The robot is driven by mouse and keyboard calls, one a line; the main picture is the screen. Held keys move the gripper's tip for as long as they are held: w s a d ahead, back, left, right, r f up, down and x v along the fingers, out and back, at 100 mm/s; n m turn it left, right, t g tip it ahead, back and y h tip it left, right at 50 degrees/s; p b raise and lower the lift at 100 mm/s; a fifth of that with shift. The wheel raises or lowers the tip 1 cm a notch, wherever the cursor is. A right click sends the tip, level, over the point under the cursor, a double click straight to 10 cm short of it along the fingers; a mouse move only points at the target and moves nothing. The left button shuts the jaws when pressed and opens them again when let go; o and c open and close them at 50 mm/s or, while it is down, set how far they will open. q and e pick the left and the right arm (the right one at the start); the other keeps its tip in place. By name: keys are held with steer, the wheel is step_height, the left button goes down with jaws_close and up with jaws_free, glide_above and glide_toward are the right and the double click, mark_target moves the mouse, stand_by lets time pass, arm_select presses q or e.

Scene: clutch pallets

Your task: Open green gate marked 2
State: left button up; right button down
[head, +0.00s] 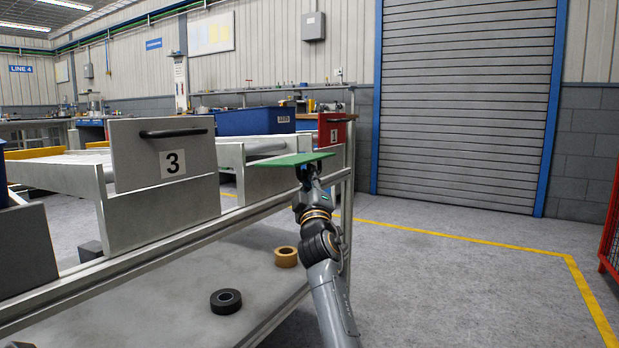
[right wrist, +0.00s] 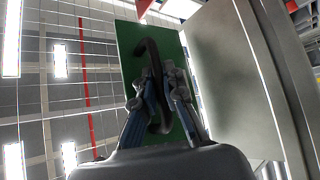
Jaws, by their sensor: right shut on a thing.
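The green gate (head: 290,160) lies tipped nearly flat in the head view, seen almost edge-on, at the front of the lane between the gate marked 3 and the red gate. Its number does not show. My right gripper (head: 307,175) is just under its front part. In the right wrist view the green gate (right wrist: 130,48) shows its face with a black curved handle (right wrist: 146,50). The fingers of my right gripper (right wrist: 160,82) are shut around this handle. My left gripper is in neither view.
The grey gate marked 3 (head: 165,155) stands upright on the left. A red gate (head: 335,132) stands upright behind the green one. Blue bins (head: 240,121) are behind. A tape roll (head: 226,301) and a yellow roll (head: 286,257) lie on the lower shelf. Floor (head: 450,280) on the right is clear.

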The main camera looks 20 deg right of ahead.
stand_by(0.3)
steer(key=c, duration=1.4)
jaws_free()
steer(key=shift+s, duration=0.1)
steer(key=v, duration=1.2)
steer(key=shift+d+f, duration=0.1)
steer(key=shift+d, duration=0.05)
